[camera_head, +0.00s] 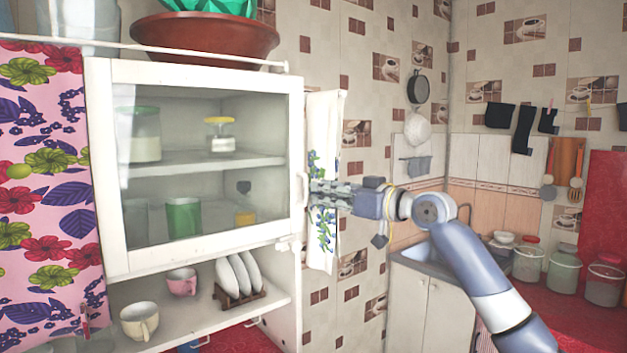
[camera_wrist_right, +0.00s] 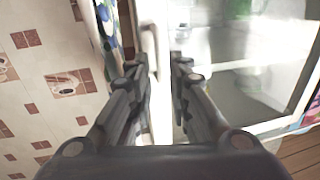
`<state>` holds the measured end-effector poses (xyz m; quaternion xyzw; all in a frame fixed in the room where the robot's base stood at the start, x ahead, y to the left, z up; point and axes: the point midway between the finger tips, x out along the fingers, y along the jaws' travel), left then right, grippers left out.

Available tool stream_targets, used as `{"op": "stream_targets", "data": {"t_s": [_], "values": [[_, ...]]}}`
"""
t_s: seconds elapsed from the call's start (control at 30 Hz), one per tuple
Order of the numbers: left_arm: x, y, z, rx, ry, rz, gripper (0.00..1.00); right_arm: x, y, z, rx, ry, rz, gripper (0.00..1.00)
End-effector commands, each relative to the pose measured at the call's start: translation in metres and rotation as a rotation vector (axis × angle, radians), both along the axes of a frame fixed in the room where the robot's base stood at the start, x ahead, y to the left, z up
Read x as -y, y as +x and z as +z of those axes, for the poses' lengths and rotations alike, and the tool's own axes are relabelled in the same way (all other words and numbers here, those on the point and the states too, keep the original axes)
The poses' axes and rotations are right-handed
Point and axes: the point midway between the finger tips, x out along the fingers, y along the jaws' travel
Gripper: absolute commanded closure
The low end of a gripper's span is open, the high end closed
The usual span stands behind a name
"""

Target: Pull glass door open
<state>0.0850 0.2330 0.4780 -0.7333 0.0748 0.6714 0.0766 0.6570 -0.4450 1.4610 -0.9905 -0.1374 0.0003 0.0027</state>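The glass door (camera_head: 198,160) is a white frame with a clear pane on the front of the white cabinet, and it looks shut. Its white handle (camera_head: 301,189) is on the right edge of the frame. My right gripper (camera_head: 316,190) comes in from the right with its fingertips close to the handle. In the right wrist view my right gripper (camera_wrist_right: 157,72) has its two fingers apart, with the handle (camera_wrist_right: 150,45) and the door's edge between or just beyond them. I cannot tell whether the fingers touch the handle. My left gripper is not in view.
Jars and cups stand behind the glass. Below, an open shelf holds a pink cup (camera_head: 181,282), a cream cup (camera_head: 139,320) and plates (camera_head: 240,275) in a rack. A towel (camera_head: 325,150) hangs at the cabinet's right side. A brown bowl (camera_head: 205,40) sits on top.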

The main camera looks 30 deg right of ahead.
Motion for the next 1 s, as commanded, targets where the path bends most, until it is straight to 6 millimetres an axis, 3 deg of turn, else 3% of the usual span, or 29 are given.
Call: {"op": "stream_targets", "data": {"t_s": [0.03, 0.3, 0.6, 0.7, 1.0], "values": [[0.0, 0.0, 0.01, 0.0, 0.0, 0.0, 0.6, -0.003, 0.009, 0.005, -0.002, 0.002, 0.001, 0.82], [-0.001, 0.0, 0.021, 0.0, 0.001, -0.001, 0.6, -0.009, 0.034, 0.001, -0.001, 0.0, -0.001, 0.82], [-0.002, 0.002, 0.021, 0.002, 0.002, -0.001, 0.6, -0.01, 0.036, -0.001, -0.001, -0.001, -0.001, 0.82], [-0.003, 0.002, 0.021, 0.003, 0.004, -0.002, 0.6, -0.01, 0.036, -0.001, -0.001, -0.001, -0.001, 1.0], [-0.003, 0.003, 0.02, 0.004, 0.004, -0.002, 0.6, -0.009, 0.034, -0.001, -0.001, -0.001, -0.004, 1.0]]}}
